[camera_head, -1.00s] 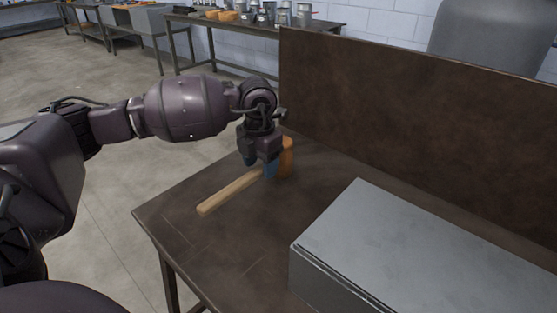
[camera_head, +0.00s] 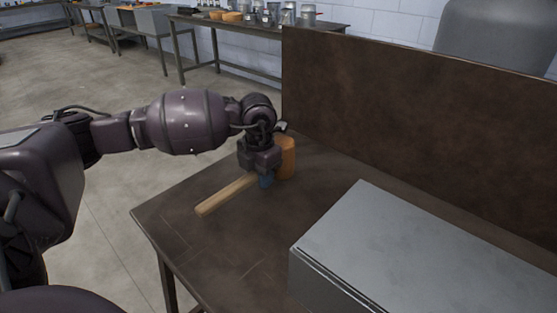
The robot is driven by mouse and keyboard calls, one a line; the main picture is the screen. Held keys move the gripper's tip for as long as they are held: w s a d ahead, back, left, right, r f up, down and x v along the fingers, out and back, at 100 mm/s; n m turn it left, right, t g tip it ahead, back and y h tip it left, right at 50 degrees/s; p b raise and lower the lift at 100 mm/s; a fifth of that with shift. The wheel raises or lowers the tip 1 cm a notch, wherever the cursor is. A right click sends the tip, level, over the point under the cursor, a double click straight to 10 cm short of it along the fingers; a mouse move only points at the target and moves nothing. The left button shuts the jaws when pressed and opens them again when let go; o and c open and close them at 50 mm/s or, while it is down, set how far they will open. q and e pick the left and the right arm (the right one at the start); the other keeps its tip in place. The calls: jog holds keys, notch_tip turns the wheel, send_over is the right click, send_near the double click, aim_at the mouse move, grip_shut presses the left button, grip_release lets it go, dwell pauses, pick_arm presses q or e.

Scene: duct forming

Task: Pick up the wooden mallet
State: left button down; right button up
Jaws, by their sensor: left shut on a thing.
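The wooden mallet lies on the dark brown table (camera_head: 190,250), near its far left part. Its pale handle (camera_head: 224,195) points toward the front left, and its orange-brown head (camera_head: 288,157) is at the back right. My left gripper (camera_head: 265,181) points down over the handle close to the head and is shut on it. I cannot tell any gap between mallet and table. My right gripper is not in view.
A grey metal box-shaped duct (camera_head: 400,240) lies on the table at the right front. A tall brown back panel (camera_head: 400,130) rises along the table's rear edge. Farther back, a workbench (camera_head: 240,25) holds metal cans. The tabletop between mallet and duct is clear.

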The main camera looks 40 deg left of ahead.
pick_arm(q)
jog(key=shift+r, duration=0.55)
notch_tip(320, 180, up, 19)
jog(key=p, duration=0.3)
jog(key=shift+p, duration=0.35)
jog(key=c, duration=1.4)
grip_release()
grip_shut()
